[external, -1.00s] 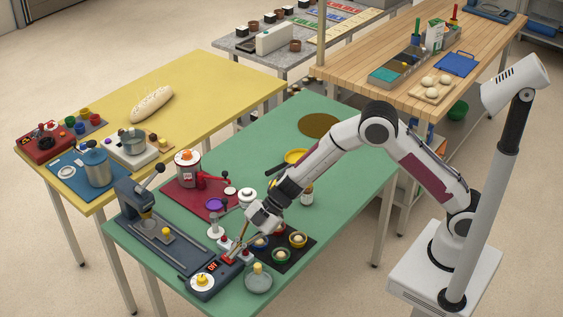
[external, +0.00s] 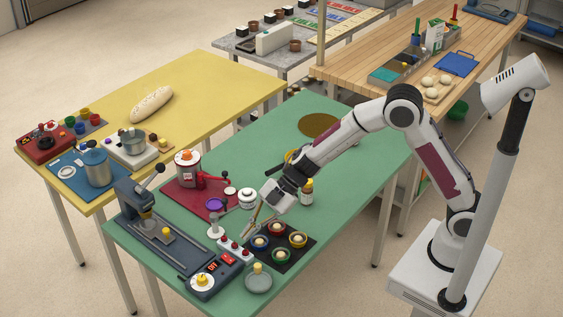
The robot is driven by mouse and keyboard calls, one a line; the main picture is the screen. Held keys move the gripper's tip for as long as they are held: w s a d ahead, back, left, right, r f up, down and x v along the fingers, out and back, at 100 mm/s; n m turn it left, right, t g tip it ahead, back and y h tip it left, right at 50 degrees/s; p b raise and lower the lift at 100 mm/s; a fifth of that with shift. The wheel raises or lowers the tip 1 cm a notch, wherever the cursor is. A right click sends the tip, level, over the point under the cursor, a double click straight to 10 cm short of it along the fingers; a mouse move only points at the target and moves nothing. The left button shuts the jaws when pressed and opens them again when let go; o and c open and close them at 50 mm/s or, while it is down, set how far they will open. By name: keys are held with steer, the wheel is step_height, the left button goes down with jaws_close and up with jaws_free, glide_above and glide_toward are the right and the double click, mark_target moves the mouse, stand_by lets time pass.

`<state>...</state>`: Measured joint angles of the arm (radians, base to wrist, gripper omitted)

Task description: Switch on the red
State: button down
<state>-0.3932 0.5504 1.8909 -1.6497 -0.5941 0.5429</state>
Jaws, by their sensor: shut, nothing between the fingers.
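A small white box with several red-topped switches (external: 235,249) stands near the front of the green table. Behind the dark unit with a yellow dial (external: 203,281), it is partly beside my fingers. The dark unit shows a lit red display and has a red part on top. A black mat (external: 269,259) to the right carries several coloured cups with pale round tops: red (external: 277,229), blue, yellow and green. My gripper (external: 247,233) is shut and empty, pointing down-left just above and behind the switch box. Which switches are up or down is too small to tell.
A grey round pot with a yellow knob (external: 258,279) stands at the front edge. A dark press (external: 140,208) and a red mat with a grinder (external: 188,171) lie to the left. A small bottle (external: 307,191) stands beside my arm. The table's back is mostly clear.

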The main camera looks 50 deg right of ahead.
steer(key=shift+v, duration=2.4)
steer(key=shift+w+r, duration=0.15)
steer(key=shift+w, duration=0.5)
glide_above(223, 257)
steer(key=s+d, duration=0.2)
steer(key=d, duration=0.1)
step_height(223, 257, down, 8)
steer(key=shift+s+r, duration=0.15)
steer(key=shift+r, duration=0.1)
steer(key=shift+w+f, duration=0.3)
steer(key=shift+f, duration=0.4)
steer(key=shift+w+f, duration=0.25)
steer(key=shift+f, duration=0.45)
